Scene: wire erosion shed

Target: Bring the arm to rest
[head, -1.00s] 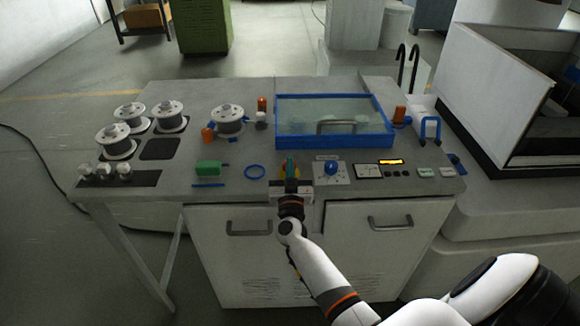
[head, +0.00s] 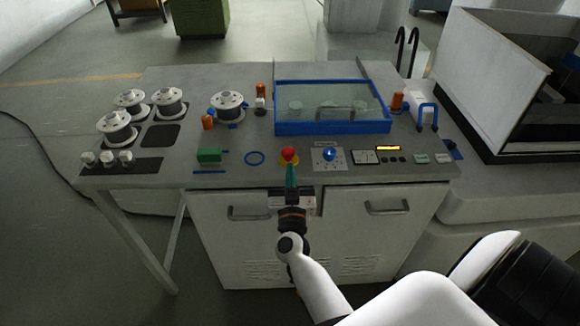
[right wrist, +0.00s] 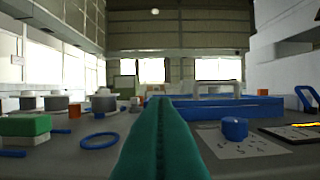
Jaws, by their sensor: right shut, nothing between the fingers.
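My right gripper (head: 291,172) is shut and empty. Its green fingers point away from me at the front edge of the grey worktop (head: 215,175), just short of a red button (head: 289,154) on a yellow base. In the right wrist view the closed green fingers (right wrist: 165,125) fill the lower middle and hide what lies directly ahead. I cannot tell from the head view whether the fingertips touch the button or its base. My right arm comes in from the lower right. My left gripper is not in view.
A blue knob (head: 329,154) sits right of the button, and a blue ring (head: 254,158) and green block (head: 209,156) left of it. A blue-framed glass lid (head: 333,128) lies behind. Several spools stand at the left. An open-sided enclosure (head: 500,80) stands right.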

